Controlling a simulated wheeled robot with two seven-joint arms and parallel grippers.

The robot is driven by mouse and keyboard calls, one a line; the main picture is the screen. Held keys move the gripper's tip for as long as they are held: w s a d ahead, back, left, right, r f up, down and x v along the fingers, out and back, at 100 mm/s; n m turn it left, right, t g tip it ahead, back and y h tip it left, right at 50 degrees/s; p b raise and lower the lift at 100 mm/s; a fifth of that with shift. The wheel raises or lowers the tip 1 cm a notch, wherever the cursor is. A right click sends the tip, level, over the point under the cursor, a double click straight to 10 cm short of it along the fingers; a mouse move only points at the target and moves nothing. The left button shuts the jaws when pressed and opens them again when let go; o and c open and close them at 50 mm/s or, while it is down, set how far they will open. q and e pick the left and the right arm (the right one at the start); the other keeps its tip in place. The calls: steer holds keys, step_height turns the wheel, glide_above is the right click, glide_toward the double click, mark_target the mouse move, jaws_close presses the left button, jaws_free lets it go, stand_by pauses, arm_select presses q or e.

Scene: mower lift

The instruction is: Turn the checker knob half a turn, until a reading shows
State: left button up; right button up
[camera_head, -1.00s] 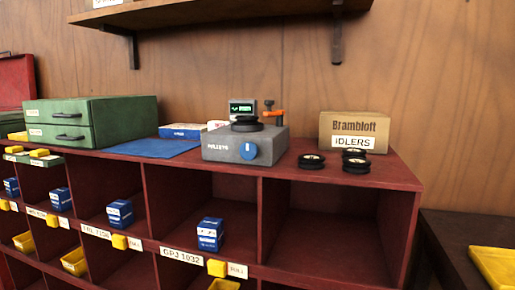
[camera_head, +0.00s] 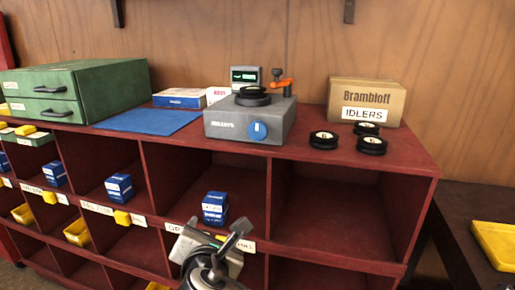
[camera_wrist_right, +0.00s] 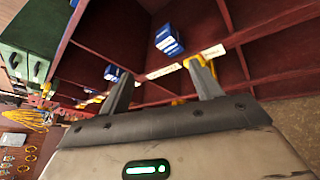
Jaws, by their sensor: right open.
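The checker (camera_head: 228,126) is a grey box on top of the red shelf unit. Its blue round knob (camera_head: 258,131) with a white mark is on the front face. A black pulley (camera_head: 253,96) sits on the box, below a small display (camera_head: 245,76) with a green-lit screen whose text is too small to read. An orange-handled part (camera_head: 282,84) stands beside it. My right gripper (camera_head: 212,236) is low in front of the shelf compartments, below the knob and apart from it. In the right wrist view its two fingers (camera_wrist_right: 163,92) are spread and empty. My left gripper is not in view.
A cardboard IDLERS box (camera_head: 366,101) and three black idlers (camera_head: 371,145) stand right of the checker. A blue mat (camera_head: 148,120) and green drawer case (camera_head: 75,90) are to the left. Blue boxes (camera_head: 215,208) and yellow bins (camera_head: 77,232) fill compartments below.

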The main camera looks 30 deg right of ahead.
steer(key=s+d+r+n+h+p, duration=0.15)
steer(key=r+h, duration=0.25)
steer(key=r, duration=0.4)
steer(key=d+r+h, duration=0.3)
steer(key=r, duration=0.4)
steer(key=g+p, duration=0.1)
glide_toward(257, 130)
steer(key=x, duration=0.9)
steer(key=shift+w+d, duration=0.2)
steer(key=shift+c, duration=0.2)
steer(key=c, duration=0.9)
